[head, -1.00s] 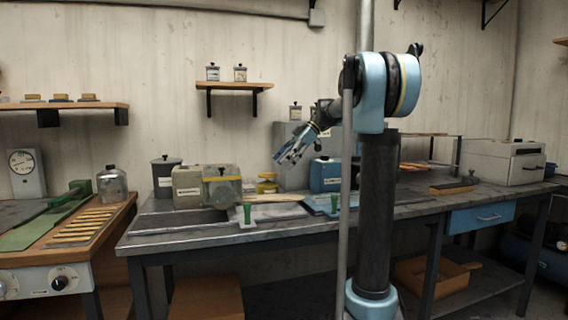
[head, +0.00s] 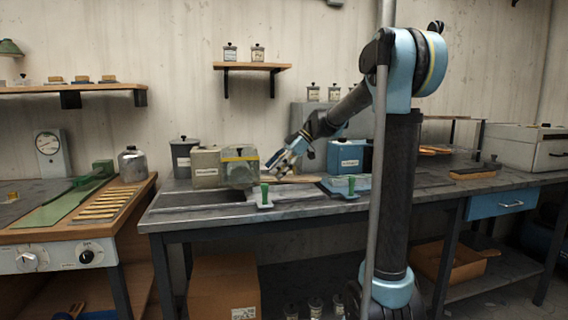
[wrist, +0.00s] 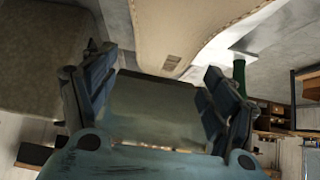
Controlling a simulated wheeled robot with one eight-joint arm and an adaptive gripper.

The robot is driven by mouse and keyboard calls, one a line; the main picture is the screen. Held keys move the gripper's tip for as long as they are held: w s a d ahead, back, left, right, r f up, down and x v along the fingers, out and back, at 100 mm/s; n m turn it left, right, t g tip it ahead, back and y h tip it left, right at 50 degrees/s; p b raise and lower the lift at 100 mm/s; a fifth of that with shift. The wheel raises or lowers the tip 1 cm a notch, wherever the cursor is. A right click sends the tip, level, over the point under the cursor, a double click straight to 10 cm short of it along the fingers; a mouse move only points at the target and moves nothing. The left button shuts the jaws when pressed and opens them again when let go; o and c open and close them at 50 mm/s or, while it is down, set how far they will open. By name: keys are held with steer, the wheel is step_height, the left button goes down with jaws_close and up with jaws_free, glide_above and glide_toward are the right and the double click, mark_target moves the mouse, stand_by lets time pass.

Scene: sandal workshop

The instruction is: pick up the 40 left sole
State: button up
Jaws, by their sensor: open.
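A pale beige sole (wrist: 185,25) with a stitched edge fills the top middle of the wrist view. It bears a small brown mark (wrist: 172,62) that I cannot read, so its size and side are unclear. In the head view a thin tan strip, seemingly this sole (head: 300,179), lies on the workbench (head: 215,215), partly hidden by my gripper (head: 283,160). My gripper also shows in the wrist view (wrist: 158,66), its fingers apart and nothing between them. The sole's near end shows just beyond the fingertips; I cannot tell whether they touch it.
A grey-green box (head: 238,170) stands close left of my gripper, and a blue box (head: 345,156) to its right. Two green-handled pieces (head: 264,195) (head: 351,186) stand near the bench's front edge. The front left of the bench is clear.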

mark_target(266, 178)
steer(key=shift+x, duration=1.6)
steer(key=c, duration=1.2)
